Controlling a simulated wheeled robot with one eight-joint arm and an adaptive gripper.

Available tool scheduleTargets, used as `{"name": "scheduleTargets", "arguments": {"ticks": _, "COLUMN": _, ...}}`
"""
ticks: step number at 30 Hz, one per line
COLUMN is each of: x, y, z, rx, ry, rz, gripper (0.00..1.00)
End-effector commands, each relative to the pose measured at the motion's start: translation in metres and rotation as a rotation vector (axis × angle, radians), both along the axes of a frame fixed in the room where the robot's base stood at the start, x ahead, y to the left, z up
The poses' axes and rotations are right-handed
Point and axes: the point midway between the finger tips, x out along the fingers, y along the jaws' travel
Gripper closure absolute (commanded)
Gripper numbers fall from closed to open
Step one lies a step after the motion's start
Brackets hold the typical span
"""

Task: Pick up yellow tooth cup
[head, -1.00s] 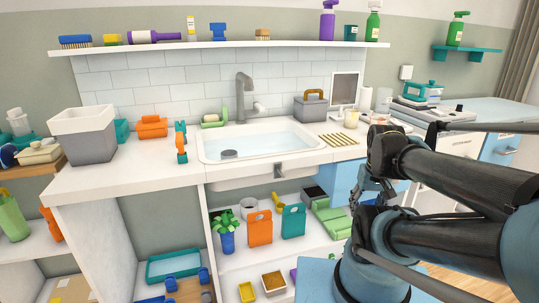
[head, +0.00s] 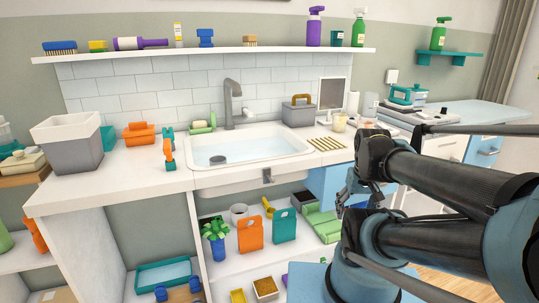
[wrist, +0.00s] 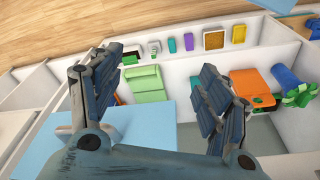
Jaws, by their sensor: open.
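A small pale yellow cup (head: 339,122) stands upright on the white counter (head: 110,178), right of the sink and behind the striped mat. It is the closest match to a yellow tooth cup, but I cannot be sure at this size. My gripper (head: 356,192) hangs in front of the counter, lower and nearer than this cup and apart from it. In the wrist view my gripper (wrist: 163,64) has its two fingers spread wide with nothing between them. It points down over the low shelf and floor. I cannot make out the cup there.
The sink (head: 215,180) fills the counter middle. A grey toolbox (head: 298,115) and mirror (head: 333,94) stand behind the cup. A striped mat (head: 327,144) lies before it. The shelf below holds orange and teal bags (head: 250,236), a plant and a green item (wrist: 144,82).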

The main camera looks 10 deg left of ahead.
Motion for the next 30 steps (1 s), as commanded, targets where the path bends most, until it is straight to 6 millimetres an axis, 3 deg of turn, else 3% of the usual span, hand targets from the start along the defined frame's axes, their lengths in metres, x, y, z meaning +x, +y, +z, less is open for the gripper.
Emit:
{"name": "scheduleTargets", "arguments": {"ticks": 4, "x": -0.003, "y": 0.0, "z": 0.011, "rx": 0.001, "ry": -0.018, "rz": 0.001, "gripper": 0.27}}
{"name": "scheduleTargets", "arguments": {"ticks": 8, "x": 0.022, "y": 0.0, "z": 0.037, "rx": 0.004, "ry": -0.043, "rz": 0.005, "gripper": 0.27}}
{"name": "scheduleTargets", "arguments": {"ticks": 18, "x": 0.137, "y": 0.0, "z": 0.138, "rx": 0.015, "ry": -0.159, "rz": 0.024, "gripper": 0.27}}
{"name": "scheduleTargets", "arguments": {"ticks": 30, "x": 0.287, "y": -0.003, "z": 0.237, "rx": 0.022, "ry": -0.296, "rz": 0.04, "gripper": 0.27}}
